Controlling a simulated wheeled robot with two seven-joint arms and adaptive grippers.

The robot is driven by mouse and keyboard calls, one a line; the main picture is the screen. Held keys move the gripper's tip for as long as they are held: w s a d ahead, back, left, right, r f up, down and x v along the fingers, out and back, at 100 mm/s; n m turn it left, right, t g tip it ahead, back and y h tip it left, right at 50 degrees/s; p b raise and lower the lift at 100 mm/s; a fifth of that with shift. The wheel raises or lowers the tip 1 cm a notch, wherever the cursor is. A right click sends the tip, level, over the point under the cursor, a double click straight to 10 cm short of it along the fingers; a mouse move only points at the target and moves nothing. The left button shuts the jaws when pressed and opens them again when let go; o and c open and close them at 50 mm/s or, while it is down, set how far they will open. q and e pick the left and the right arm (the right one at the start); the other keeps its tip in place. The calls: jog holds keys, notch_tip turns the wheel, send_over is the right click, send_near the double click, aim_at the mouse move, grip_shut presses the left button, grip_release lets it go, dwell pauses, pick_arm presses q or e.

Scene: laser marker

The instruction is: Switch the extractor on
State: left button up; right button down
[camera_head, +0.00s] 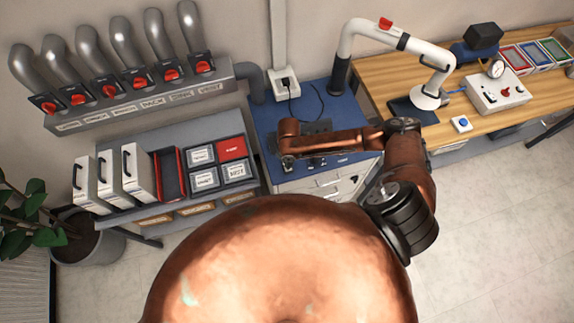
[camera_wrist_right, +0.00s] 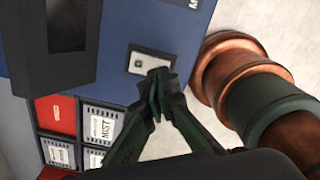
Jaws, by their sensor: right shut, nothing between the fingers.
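In the right wrist view, my right gripper (camera_wrist_right: 157,90) is shut and empty. Its dark green fingertips are together beside the lower right edge of a small white switch plate (camera_wrist_right: 149,63) in a dark surround on a blue surface. I cannot tell whether they touch it or how the switch is set. In the head view, my copper right arm reaches left across the blue-topped cabinet (camera_head: 265,115), and its wrist and hand hide much of that top. My left gripper is not in view.
Labelled bins (camera_head: 203,180) and white binders (camera_head: 137,172) stand left of the cabinet. Grey wall pipes with red handles (camera_head: 171,73) are behind them. A control box (camera_head: 500,93) and a blue button (camera_head: 462,123) sit on the bench. Floor (camera_head: 500,240) at right is clear.

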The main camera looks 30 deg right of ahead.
jog(key=shift+f+b, duration=0.5)
jog(key=shift+f, duration=0.6)
dwell(1.0)
jog(key=shift+r, duration=0.1)
notch_tip(320, 180, up, 7)
jog(key=p, duration=0.7)
jog(key=shift+p, duration=0.35)
